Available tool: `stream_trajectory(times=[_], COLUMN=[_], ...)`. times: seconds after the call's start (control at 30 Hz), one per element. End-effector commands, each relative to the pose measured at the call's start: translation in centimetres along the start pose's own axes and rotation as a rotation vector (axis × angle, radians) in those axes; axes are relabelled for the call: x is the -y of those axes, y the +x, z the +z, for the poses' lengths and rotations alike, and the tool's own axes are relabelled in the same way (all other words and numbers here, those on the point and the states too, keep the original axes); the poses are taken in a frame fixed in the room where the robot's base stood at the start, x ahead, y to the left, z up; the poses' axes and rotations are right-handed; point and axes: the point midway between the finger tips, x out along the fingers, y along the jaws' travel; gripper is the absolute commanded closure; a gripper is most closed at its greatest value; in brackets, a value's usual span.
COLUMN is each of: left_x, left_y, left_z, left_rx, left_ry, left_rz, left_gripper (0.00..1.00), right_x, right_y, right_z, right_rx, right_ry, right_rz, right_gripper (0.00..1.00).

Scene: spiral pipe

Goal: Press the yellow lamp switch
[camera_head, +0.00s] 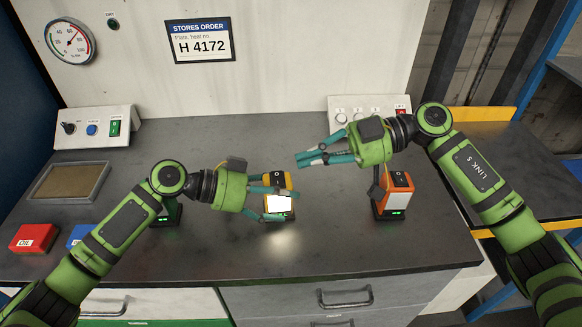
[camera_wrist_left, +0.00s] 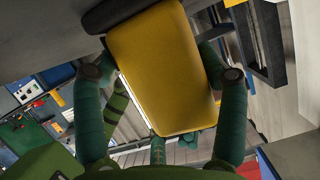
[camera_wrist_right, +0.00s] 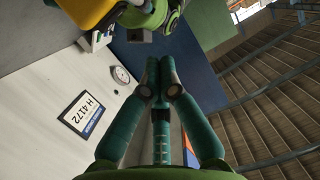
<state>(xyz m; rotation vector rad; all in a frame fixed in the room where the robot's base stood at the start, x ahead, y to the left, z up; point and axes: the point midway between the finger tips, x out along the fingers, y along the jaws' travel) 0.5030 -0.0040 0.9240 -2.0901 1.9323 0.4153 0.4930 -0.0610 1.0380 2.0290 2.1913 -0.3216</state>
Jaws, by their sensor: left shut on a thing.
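The yellow lamp (camera_head: 291,183) is between the fingers of my left gripper (camera_head: 276,203), in the middle of the head view. Its front panel is bright white, and a glow falls on the bench below it. A dark switch (camera_head: 278,180) shows on its upper part. The lamp's yellow side (camera_wrist_left: 165,70) fills the middle of the left wrist view, with fingers on both sides. My right gripper (camera_head: 302,159) is shut and empty, above the bench and to the upper right of the lamp. Its fingertips meet in the right wrist view (camera_wrist_right: 159,72). Whether the lamp touches the bench is unclear.
An orange lamp (camera_head: 398,181) stands on a dark base to the right. Another green-lit base (camera_head: 170,214) is partly behind my left arm. A switch box (camera_head: 95,128), a tray (camera_head: 72,166) and a red box (camera_head: 34,237) are at left. The bench front is clear.

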Motion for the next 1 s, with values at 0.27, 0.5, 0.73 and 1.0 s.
stream_trajectory(times=[0.27, 0.5, 0.73, 1.0], left_x=[0.0, 0.0, 0.0, 0.0], left_y=[0.0, 0.0, 0.0, 0.0], left_z=[0.1, 0.1, 0.1, 0.1], left_rx=[0.001, 0.001, 0.001, 0.001], left_ry=[0.0, 0.0, 0.0, 0.0], left_rz=[0.0, 0.001, 0.001, 0.001], left_gripper=[0.73, 0.73, 0.73, 0.0], right_x=[0.2, 0.3, 0.3, 0.3], right_y=[-5.2, -6.4, -6.4, -6.4], right_z=[0.0, 0.0, 0.0, 0.0], right_rx=[0.001, -0.001, -0.001, -0.002], right_ry=[-0.002, -0.003, -0.003, -0.003], right_rz=[0.002, -0.001, -0.001, -0.001], right_gripper=[1.0, 1.0, 1.0, 1.0])
